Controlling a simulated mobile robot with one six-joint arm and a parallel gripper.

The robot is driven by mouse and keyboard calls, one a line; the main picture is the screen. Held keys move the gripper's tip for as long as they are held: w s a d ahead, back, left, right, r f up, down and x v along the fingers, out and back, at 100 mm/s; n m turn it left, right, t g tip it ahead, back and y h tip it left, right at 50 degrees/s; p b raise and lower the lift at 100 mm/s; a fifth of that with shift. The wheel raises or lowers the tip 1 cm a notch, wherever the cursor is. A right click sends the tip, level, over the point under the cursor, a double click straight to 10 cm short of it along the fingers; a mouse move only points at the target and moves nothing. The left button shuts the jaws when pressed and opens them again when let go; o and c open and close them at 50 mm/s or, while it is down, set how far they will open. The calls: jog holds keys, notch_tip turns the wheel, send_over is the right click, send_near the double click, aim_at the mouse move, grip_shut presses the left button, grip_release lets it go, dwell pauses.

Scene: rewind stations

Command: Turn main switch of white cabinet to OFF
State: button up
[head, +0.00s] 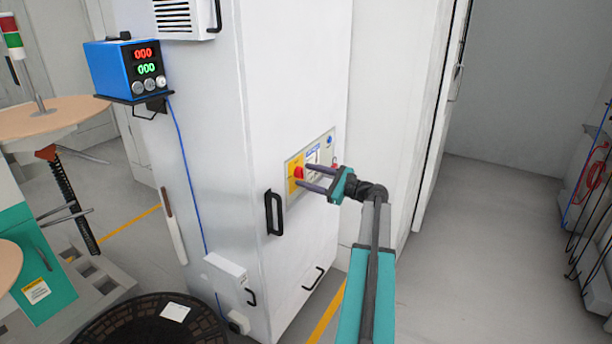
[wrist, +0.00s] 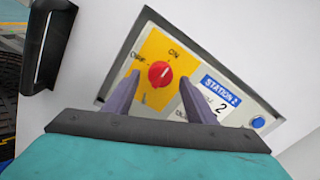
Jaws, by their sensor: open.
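The white cabinet (head: 225,130) stands mid-picture in the head view. Its control panel carries a yellow plate (wrist: 150,48) with the red main switch knob (wrist: 160,74), which also shows in the head view (head: 298,173). ON is printed at the upper right of the knob and OFF at its upper left. A small pale mark is on the knob; I cannot tell surely which label it faces. My gripper (head: 303,175) is open, its two grey fingers pointing at the panel. In the wrist view the fingertips lie on either side of the knob; contact is not clear.
The panel also has a "STATION 2" label (wrist: 222,88) and a blue button (wrist: 258,122). A black handle (head: 275,212) is below left of the panel. A blue display box (head: 125,68) juts out at left. Floor at right (head: 490,240) is clear.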

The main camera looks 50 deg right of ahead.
jog(key=shift+w+a, duration=0.15)
jog(key=shift+w, duration=0.45)
jog(key=shift+c, duration=0.5)
jog(key=c, duration=1)
jog(key=shift+o, duration=0.3)
